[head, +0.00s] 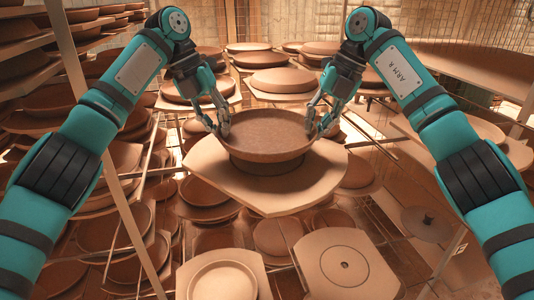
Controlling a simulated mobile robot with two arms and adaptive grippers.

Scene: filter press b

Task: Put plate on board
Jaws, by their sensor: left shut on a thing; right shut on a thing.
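A wide brown clay plate (265,133) is in the middle of the head view, above a pale board (302,186). A darker round piece (268,163) shows under the plate, between it and the board; I cannot tell whether the plate touches it. My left gripper (222,124) is shut on the plate's left rim. My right gripper (318,122) is shut on its right rim. The plate looks about level. The board's far side is hidden behind the plate.
Racks of stacked clay plates (25,60) stand at the left. Boards with more plates (282,80) lie behind. Below in front are a board with a plate (222,281) and a board with a round disc (345,266). A large round slab (470,66) is at the right.

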